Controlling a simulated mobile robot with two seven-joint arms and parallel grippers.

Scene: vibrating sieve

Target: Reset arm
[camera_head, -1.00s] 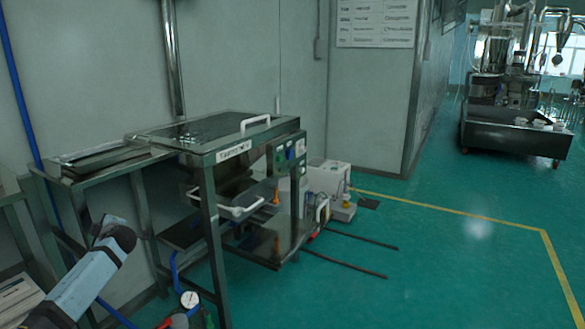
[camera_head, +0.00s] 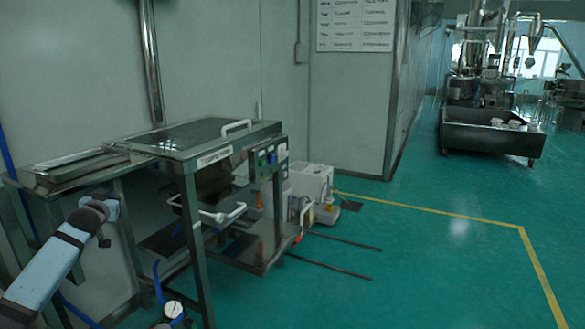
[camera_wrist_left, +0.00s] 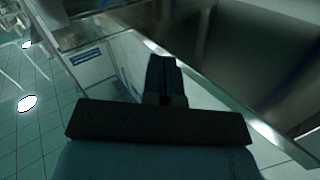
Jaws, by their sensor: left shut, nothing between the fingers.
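My left arm comes in from the lower left of the head view, and my left gripper (camera_head: 103,207) is at its end, in front of the left part of the steel sieve machine (camera_head: 190,160). In the left wrist view the gripper's dark fingers (camera_wrist_left: 165,80) are together and hold nothing. A steel surface or trough edge of the machine (camera_wrist_left: 215,95) passes close beside them on the right. My right gripper is in neither view.
The sieve's lid has a white handle (camera_head: 236,126), and a control box (camera_head: 268,158) is on its right side. A white box (camera_head: 311,180) stands on the floor behind. Two dark bars (camera_head: 335,267) lie on the green floor. Open floor is at right, with a steel trolley (camera_head: 490,140) far back.

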